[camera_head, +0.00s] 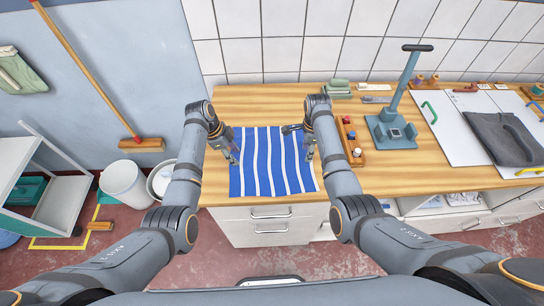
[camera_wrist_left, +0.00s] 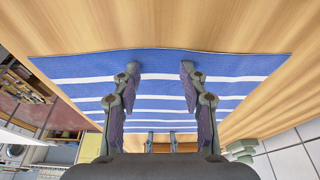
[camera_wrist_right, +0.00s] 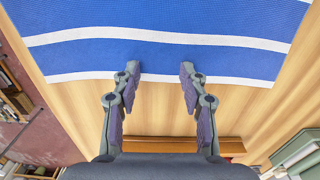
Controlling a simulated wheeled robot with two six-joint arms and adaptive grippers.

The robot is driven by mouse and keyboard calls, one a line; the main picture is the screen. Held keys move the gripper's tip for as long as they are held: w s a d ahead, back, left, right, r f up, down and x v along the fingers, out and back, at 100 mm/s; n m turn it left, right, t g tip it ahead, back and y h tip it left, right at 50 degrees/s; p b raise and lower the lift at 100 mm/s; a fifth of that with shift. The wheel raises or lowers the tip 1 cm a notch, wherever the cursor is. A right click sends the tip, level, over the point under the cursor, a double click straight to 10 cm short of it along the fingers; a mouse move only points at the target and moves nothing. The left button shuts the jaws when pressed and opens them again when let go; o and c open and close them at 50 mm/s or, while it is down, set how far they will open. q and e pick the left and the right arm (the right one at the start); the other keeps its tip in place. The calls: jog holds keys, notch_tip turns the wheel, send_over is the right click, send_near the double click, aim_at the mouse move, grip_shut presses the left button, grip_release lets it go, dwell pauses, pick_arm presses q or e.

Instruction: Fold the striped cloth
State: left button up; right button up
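The blue cloth with white stripes (camera_head: 263,165) lies flat and spread out on the wooden table, its stripes running from back to front. My left gripper (camera_head: 234,155) is over the cloth's left edge in the head view. The left wrist view shows it open (camera_wrist_left: 160,70), with the cloth (camera_wrist_left: 160,92) beneath its fingers and nothing between them. My right gripper (camera_head: 301,142) is near the cloth's right edge. In the right wrist view it is open and empty (camera_wrist_right: 156,72), with its fingertips by the cloth's edge (camera_wrist_right: 160,50). I cannot tell whether either gripper touches the cloth.
A wooden tray of small items (camera_head: 351,140) stands close right of my right gripper. A blue-grey press stand (camera_head: 391,130) and a white board with a dark folded cloth (camera_head: 503,138) lie further right. Bare table (camera_head: 440,168) shows between the tray and the front edge.

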pick_arm(q)
jog(key=shift+s, duration=0.1)
jog(key=c, duration=0.4)
pick_arm(e)
jog(key=shift+s, duration=0.1)
jog(key=c, duration=0.4)
pick_arm(q)
jog(key=shift+f, duration=0.1)
jog(key=c, duration=0.5)
pick_arm(e)
jog(key=c, duration=0.5)
pick_arm(q)
grip_shut()
pick_arm(e)
grip_shut()
pick_arm(q)
jog(key=shift+s+f, duration=0.1)
pick_arm(e)
jog(key=shift+f, duration=0.1)
